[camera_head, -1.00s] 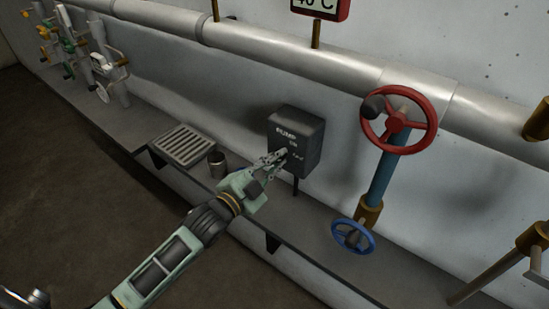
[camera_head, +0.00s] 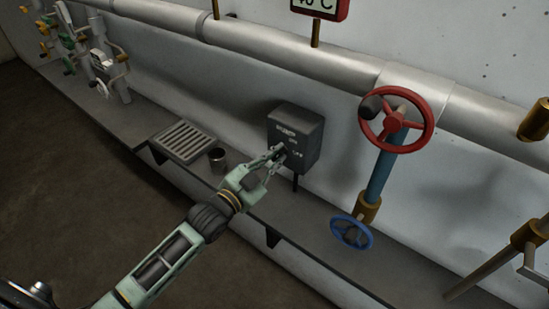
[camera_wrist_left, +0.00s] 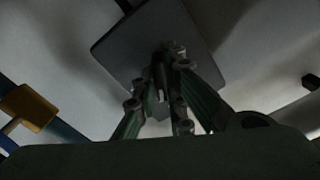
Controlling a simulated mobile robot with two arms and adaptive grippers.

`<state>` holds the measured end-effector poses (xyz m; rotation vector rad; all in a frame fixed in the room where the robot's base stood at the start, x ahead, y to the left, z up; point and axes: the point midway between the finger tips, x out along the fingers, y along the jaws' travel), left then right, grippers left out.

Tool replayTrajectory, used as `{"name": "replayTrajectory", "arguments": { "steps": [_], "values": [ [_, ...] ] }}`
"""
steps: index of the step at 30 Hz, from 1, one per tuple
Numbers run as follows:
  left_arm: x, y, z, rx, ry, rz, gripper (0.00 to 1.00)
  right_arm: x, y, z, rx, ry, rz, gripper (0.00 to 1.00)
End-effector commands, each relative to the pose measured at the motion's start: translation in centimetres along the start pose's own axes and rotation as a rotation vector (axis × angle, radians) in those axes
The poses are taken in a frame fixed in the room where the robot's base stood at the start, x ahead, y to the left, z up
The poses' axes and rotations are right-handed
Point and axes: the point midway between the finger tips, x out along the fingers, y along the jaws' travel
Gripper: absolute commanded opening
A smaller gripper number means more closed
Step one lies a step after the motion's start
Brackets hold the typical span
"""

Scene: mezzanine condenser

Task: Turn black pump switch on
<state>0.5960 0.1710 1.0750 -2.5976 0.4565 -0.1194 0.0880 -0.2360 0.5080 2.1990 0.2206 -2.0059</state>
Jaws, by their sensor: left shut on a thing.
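The dark grey pump switch box (camera_head: 299,134), with "PUMP" lettering on its front, stands on a short post at the ledge against the wall. It also shows in the left wrist view (camera_wrist_left: 120,58), straight ahead of the fingers. My left gripper (camera_head: 279,154) is at the box's front face, shut on the small black switch there. In the left wrist view the left gripper's fingertips (camera_wrist_left: 166,62) meet over the box's face. The switch itself is mostly hidden by the fingers, and I cannot tell its position. My right gripper is not in view.
A red handwheel (camera_head: 397,120) on a blue pipe and a blue handwheel (camera_head: 351,232) stand right of the box. A metal cup (camera_head: 217,160) and a slatted grate (camera_head: 183,141) are on the ledge to its left. A large pipe (camera_head: 270,50) runs above. The floor in front is clear.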

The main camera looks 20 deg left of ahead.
Motion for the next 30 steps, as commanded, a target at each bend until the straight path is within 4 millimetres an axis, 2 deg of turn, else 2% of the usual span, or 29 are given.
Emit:
{"name": "replayTrajectory", "arguments": {
  "steps": [2,3,9,20,23,30],
  "values": [
    [0.0,0.1,0.2,-0.005,-0.004,0.003,0.00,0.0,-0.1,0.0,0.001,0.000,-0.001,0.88],
    [0.0,0.2,0.2,-0.005,-0.004,0.003,0.13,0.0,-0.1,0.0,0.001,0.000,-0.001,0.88],
    [0.0,0.1,0.1,-0.003,-0.002,0.002,0.29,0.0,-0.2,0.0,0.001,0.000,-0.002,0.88],
    [-0.4,0.1,0.1,-0.001,-0.002,0.001,0.29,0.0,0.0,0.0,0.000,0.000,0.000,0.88],
    [-1.6,0.1,0.2,-0.001,-0.003,0.002,0.29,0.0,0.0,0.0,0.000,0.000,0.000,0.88],
    [-6.4,0.2,0.2,-0.001,-0.005,0.004,0.29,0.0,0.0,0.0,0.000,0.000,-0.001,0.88]
  ]
}}
